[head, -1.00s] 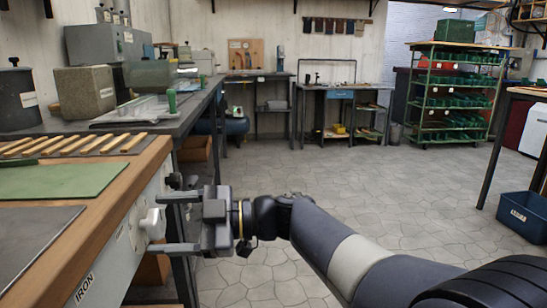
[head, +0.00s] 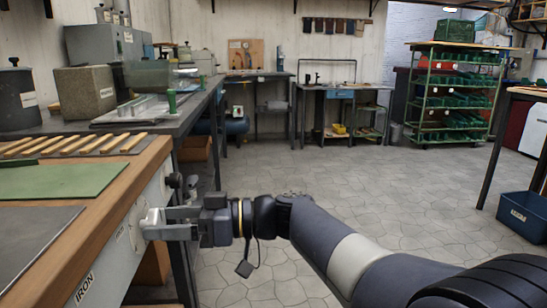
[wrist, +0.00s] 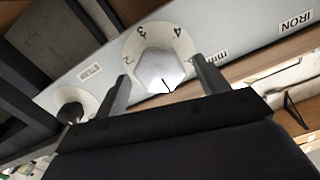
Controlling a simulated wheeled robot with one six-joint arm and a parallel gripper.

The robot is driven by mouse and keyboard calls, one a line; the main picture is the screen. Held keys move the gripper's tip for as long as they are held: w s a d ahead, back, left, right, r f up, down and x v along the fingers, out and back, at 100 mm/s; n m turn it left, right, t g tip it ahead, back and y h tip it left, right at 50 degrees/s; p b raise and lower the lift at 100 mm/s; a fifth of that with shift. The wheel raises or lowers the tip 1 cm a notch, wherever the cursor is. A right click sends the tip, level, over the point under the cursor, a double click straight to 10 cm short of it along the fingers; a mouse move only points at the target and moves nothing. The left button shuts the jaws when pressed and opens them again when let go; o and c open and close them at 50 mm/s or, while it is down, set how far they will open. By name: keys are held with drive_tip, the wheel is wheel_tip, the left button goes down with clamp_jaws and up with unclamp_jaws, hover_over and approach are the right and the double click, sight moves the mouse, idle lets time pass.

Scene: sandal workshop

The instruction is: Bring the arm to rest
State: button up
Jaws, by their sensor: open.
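My gripper (head: 158,223) is open at the front panel of the wooden-topped bench, at the left in the head view. In the wrist view its two fingers (wrist: 161,69) stand on either side of a white faceted knob (wrist: 160,71), with gaps visible between them and the knob. The knob has a dark pointer line and a dial with the numbers 2, 3 and 4 showing. In the head view the knob (head: 151,219) is partly hidden by the fingers. My arm reaches in from the lower right.
A dark knob (wrist: 70,112) near a "STEAM" label and an "IRON" label (wrist: 296,22) are on the same panel (head: 122,238). A green mat (head: 65,180) and wooden sticks lie on the bench. The tiled floor (head: 400,190) is clear; a blue bin (head: 524,216) stands at right.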

drive_tip(key=m, duration=0.5)
drive_tip(key=shift+m, duration=0.3)
drive_tip(key=shift+d, duration=0.1)
idle(0.3)
